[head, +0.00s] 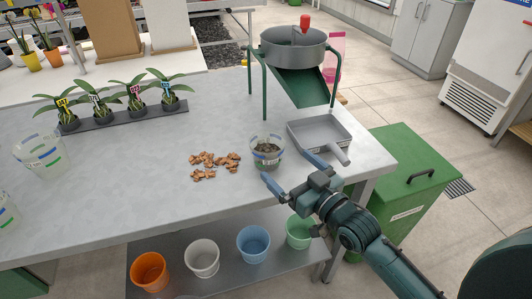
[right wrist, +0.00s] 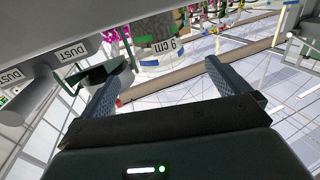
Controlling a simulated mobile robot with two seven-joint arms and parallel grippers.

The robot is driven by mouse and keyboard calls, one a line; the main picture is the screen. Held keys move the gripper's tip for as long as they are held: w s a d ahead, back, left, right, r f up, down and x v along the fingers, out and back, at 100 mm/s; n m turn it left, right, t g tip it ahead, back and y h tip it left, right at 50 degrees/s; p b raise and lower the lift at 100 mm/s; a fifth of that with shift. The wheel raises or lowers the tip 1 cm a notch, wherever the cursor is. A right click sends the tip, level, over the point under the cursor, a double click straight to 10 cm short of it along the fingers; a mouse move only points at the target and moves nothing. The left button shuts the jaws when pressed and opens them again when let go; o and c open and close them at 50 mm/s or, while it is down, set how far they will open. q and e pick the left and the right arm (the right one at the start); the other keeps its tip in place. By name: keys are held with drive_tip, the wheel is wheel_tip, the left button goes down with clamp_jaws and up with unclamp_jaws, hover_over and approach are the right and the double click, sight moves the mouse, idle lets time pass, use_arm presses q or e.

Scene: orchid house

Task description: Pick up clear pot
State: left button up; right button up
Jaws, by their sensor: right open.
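A clear pot (head: 267,158) with dark contents and a green band stands upright on the grey table near its front edge. In the right wrist view, a clear pot (right wrist: 165,50) with a "9 cm" label shows at the top, beyond the fingertips. My right gripper (head: 293,174) is open and empty, its fingers pointing towards the pot with a gap before it. Two larger clear pots with coloured marks stand at the far left, one whole (head: 40,155) and one cut by the picture edge (head: 6,210). My left gripper is not in view.
A grey dustpan (head: 322,131) lies close right of the pot, and brown chunks (head: 208,164) lie left of it. Potted orchids (head: 125,103) stand in a row behind. A sieve drum (head: 293,48) stands at the back right. Coloured pots (head: 202,258) sit on the lower shelf.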

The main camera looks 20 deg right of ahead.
sight(278, 156)
drive_tip(key=x, duration=0.8)
drive_tip(key=shift+w+f, duration=0.15)
drive_tip(key=shift+f, duration=0.05)
drive_tip(key=shift+d, duration=0.1)
drive_tip(key=c, duration=1)
